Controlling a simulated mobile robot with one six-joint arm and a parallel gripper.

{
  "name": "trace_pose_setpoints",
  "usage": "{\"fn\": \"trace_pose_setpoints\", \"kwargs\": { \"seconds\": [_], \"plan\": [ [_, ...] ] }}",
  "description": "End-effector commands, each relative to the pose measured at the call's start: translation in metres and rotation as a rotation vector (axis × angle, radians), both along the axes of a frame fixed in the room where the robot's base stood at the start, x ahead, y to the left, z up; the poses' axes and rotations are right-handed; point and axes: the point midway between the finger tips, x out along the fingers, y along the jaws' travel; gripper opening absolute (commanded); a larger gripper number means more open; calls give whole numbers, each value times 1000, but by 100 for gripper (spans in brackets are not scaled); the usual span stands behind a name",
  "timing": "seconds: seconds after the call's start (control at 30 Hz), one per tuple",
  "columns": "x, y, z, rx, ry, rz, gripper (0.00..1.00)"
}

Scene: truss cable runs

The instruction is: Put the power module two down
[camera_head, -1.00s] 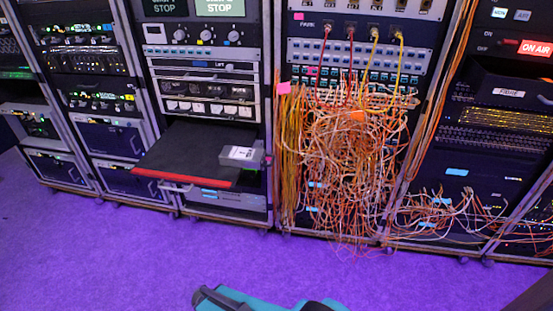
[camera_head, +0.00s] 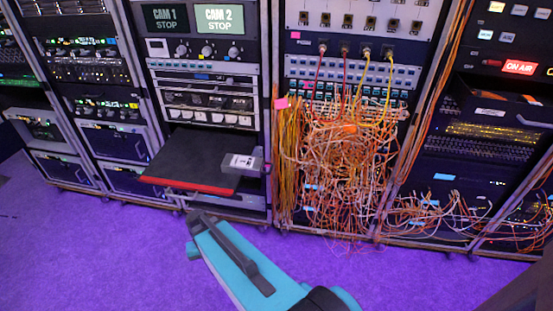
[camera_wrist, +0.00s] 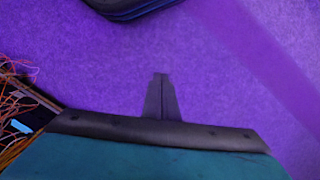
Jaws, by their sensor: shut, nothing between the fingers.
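In the head view my teal arm (camera_head: 240,258) rises from the bottom, in front of and below the shelf. The box is not in the wrist view.
A dense tangle of orange and white cables (camera_head: 345,150) hangs from the rack right of the shelf. More loose cables (camera_head: 435,212) spread at the foot of the right rack. The purple floor (camera_head: 100,250) at the front left is clear.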

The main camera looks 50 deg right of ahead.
Motion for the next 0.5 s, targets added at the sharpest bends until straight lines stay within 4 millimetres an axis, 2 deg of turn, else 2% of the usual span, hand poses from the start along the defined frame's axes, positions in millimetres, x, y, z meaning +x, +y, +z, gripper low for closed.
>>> {"fn": "trace_pose_setpoints", "kwargs": {
  "seconds": [0.03, 0.1, 0.37, 0.5],
  "plan": [
    [14, -9, 29, -4, -20, -38, 0],
    [29, -20, 55, -8, -45, -90, 0],
    [77, -67, 152, -16, -128, -297, 0],
    [94, -104, 194, -16, -159, -460, 0]
  ]
}}
